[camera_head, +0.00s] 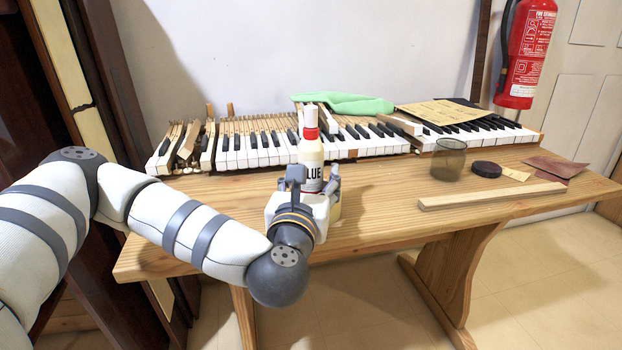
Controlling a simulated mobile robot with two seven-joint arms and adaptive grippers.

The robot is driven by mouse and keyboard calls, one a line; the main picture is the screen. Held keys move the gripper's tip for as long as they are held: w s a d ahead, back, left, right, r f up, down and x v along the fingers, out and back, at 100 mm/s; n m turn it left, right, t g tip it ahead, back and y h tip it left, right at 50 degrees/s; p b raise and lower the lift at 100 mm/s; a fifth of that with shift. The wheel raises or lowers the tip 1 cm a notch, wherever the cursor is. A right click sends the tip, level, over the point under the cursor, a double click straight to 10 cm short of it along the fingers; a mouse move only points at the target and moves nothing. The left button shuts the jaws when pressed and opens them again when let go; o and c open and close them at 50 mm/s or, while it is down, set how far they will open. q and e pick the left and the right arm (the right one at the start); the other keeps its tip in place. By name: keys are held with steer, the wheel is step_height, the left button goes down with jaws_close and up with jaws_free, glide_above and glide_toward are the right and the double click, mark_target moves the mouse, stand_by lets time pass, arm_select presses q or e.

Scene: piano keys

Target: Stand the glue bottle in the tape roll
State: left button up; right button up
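The glue bottle (310,152) is cream-white with a red collar, a white nozzle and a dark label. It stands upright near the front of the piano keys. My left gripper (314,180) has its fingers on both sides of the bottle's lower part and appears shut on it. My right gripper is not in view.
The piano keyboard (262,150) spans the back of the wooden table (390,215), with a green cloth (345,103) on it. The front left tabletop is clear.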

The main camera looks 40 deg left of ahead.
mark_target(310, 184)
arm_select(q)
steer(key=shift+r, duration=0.25)
steer(key=v, duration=0.5)
steer(key=shift+s+d+f, duration=0.15)
steer(key=shift+s, duration=0.05)
steer(key=shift+p+v, duration=0.45)
steer(key=shift+v, duration=0.45)
steer(key=shift+s+d+p, duration=0.35)
steer(key=shift+p, duration=0.3)
steer(key=p+v, duration=0.2)
steer(key=v, duration=0.1)
steer(key=shift+s+p, duration=0.35)
steer(key=shift+s, duration=0.05)
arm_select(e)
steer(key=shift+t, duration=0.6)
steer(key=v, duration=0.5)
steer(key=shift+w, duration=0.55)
